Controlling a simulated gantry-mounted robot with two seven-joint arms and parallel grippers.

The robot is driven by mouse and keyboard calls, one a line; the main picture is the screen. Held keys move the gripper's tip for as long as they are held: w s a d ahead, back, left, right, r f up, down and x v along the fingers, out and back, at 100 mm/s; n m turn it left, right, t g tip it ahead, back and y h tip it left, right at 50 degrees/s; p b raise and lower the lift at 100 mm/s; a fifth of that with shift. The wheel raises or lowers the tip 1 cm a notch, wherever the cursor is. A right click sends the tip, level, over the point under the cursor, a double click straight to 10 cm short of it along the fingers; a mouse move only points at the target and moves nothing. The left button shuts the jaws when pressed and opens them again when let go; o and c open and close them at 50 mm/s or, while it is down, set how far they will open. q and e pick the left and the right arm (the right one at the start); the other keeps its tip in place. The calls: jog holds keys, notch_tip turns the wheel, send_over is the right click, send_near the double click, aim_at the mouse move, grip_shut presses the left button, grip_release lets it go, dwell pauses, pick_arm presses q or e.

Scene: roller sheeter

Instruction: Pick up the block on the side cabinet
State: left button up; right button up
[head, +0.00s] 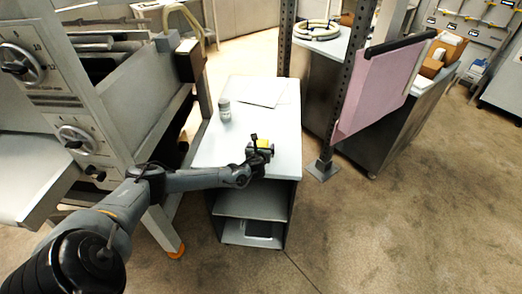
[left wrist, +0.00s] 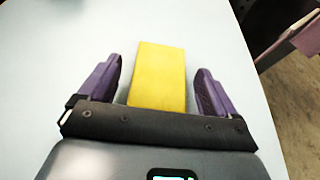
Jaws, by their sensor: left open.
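The yellow block (left wrist: 158,76) lies on the white top of the side cabinet (left wrist: 60,50). In the left wrist view it sits between the two purple fingers of my left gripper (left wrist: 158,88), with a visible gap on each side. The left gripper is open. In the head view the block (head: 264,144) is a small yellow patch, partly hidden by my left gripper (head: 262,149), near the front right of the cabinet top (head: 210,150). My right gripper is in neither view.
A small jar (head: 224,109) and a paper sheet (head: 262,91) lie farther back on the cabinet top. The sheeter machine (head: 130,90) stands on the left. A metal post (head: 350,80) with a pink panel (head: 375,90) stands on the right. The cabinet's lower shelves (head: 250,205) are open in front.

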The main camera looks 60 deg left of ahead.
pick_arm(q)
jog(key=shift+w+a+f, duration=0.2)
jog(key=shift+a, duration=0.05)
jog(key=c, duration=1.2)
jog(key=shift+r, duration=0.15)
jog(key=shift+c, duration=0.2)
